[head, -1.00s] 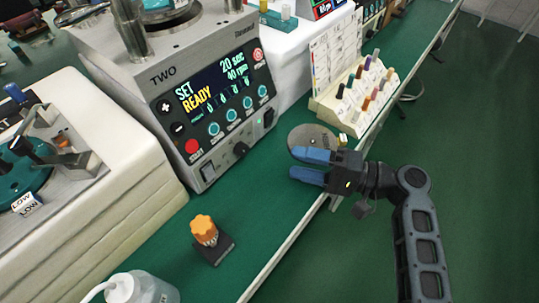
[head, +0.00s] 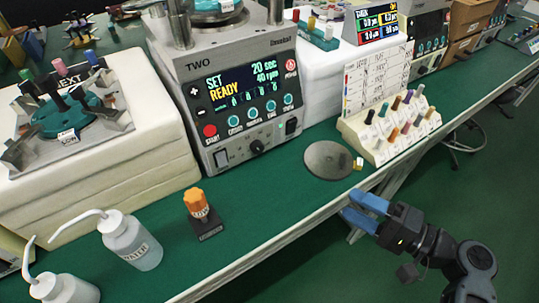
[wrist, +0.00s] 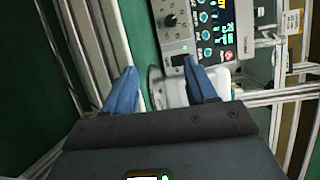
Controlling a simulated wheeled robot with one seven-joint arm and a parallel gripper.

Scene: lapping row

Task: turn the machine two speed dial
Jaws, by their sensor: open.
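Machine two (head: 240,85) stands on the green bench with its lit screen (head: 243,86) reading SET READY, 20 sec, 40 rpm. Its speed dial looks to be the black round knob (head: 256,146) low on the front panel. A dark knob (wrist: 170,20) also shows near the top of the wrist view. My gripper (head: 347,203) is open and empty, its blue fingers apart, by the bench's front edge. It is right of and nearer than the dial, well clear of it. The wrist view shows both fingers (wrist: 160,75) with nothing held between them.
A grey disc (head: 328,160) lies on the bench between the machine and my gripper. A rack of coloured pegs (head: 390,130) stands to its right. An orange knob on a black base (head: 197,205) and a water bottle (head: 130,240) stand at the left front. Bench before the panel is clear.

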